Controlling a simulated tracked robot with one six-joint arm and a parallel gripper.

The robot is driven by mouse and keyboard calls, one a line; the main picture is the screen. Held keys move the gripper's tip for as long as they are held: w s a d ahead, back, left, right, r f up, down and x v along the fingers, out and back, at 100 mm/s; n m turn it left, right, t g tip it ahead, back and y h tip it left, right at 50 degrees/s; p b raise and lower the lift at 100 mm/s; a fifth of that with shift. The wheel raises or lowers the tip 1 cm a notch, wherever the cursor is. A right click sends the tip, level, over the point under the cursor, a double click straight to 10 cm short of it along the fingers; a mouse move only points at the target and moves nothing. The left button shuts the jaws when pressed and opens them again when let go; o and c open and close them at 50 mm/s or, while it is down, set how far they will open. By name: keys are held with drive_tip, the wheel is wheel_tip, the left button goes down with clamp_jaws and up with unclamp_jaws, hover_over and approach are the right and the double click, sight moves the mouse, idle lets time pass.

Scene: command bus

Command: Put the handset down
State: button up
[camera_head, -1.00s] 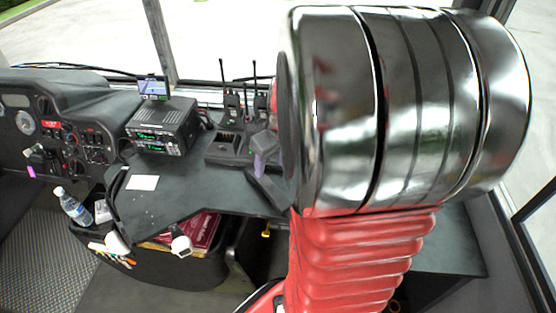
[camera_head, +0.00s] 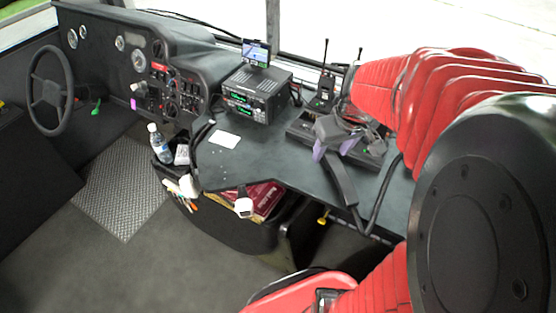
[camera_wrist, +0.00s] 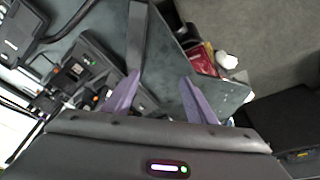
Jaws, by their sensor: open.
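A long dark handset (camera_head: 342,182) lies at the front of the dark desk (camera_head: 262,150), reaching towards its front edge. It also shows in the wrist view (camera_wrist: 137,38), at the top, left of centre. My gripper (camera_head: 332,152) is over the handset's far end, with its purple fingers apart. In the wrist view my gripper (camera_wrist: 160,77) is open; the handset's near end is beside the left finger. The gap to the right finger is empty. I cannot tell whether the handset touches the left finger or rests fully on the desk.
A radio unit (camera_head: 256,93) with a small screen on top stands on the desk. A walkie-talkie (camera_head: 325,88) stands in a charger behind my gripper. A black cord (camera_head: 381,195) runs over the desk edge. A white card (camera_head: 223,139) lies on otherwise clear desk. A bottle (camera_head: 158,143) stands left.

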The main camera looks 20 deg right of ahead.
drive_tip(key=s+a+r+t, duration=0.1)
drive_tip(key=s+a+r, duration=0.3)
drive_tip(key=a, duration=0.4)
drive_tip(key=s+a+r+n+t, duration=0.1)
drive_tip(key=s+a+r, duration=0.3)
drive_tip(key=a, duration=0.5)
drive_tip(key=shift+a+r+y, duration=0.15)
drive_tip(key=shift+r+y, duration=0.15)
